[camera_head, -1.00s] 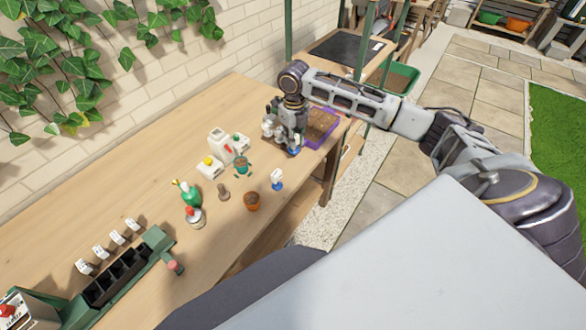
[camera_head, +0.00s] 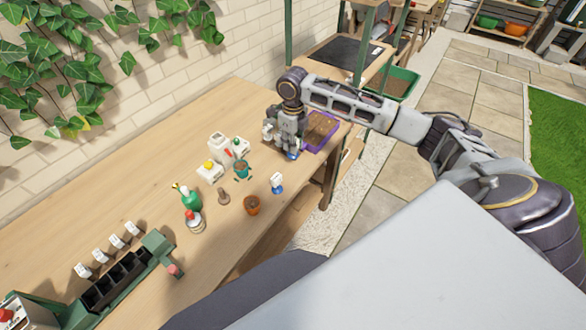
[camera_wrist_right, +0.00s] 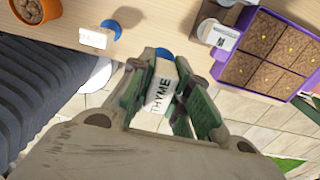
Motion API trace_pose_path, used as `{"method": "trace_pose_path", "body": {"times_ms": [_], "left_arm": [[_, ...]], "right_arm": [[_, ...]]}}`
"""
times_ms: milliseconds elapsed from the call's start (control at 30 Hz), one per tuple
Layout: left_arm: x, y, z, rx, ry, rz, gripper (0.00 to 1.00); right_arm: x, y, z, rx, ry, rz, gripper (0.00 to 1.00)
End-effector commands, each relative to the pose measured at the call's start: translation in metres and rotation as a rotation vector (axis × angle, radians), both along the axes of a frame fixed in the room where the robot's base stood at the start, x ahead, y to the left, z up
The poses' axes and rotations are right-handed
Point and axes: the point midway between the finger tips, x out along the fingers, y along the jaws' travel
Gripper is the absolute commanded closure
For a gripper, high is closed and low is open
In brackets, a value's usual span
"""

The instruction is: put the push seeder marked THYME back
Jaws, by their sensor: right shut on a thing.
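My right gripper (camera_wrist_right: 163,95) is shut on the white push seeder (camera_wrist_right: 162,88), whose THYME lettering faces the wrist camera. A round blue patch (camera_wrist_right: 164,53) shows just beyond its top end in that view. I cannot tell whether the seeder touches the table. In the head view my right gripper (camera_head: 289,135) is low over the table beside the purple tray and mostly hides the seeder. Another white seeder with blue at its base (camera_head: 276,183) stands nearer the table's front edge. My left gripper is not in view.
The purple tray (camera_wrist_right: 291,92) of brown soil is close by, with a labelled white item (camera_wrist_right: 218,36) beside it. A terracotta pot (camera_head: 252,205), green bottle (camera_head: 190,198) and white containers (camera_head: 210,171) stand leftward. A green rack (camera_head: 158,243) is at lower left.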

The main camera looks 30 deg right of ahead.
Motion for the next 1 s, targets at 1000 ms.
{"method": "trace_pose_path", "body": {"times_ms": [1000], "left_arm": [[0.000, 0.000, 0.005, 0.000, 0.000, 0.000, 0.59]], "right_arm": [[-0.001, 0.000, -0.066, -0.001, 0.002, -0.001, 0.98]]}}
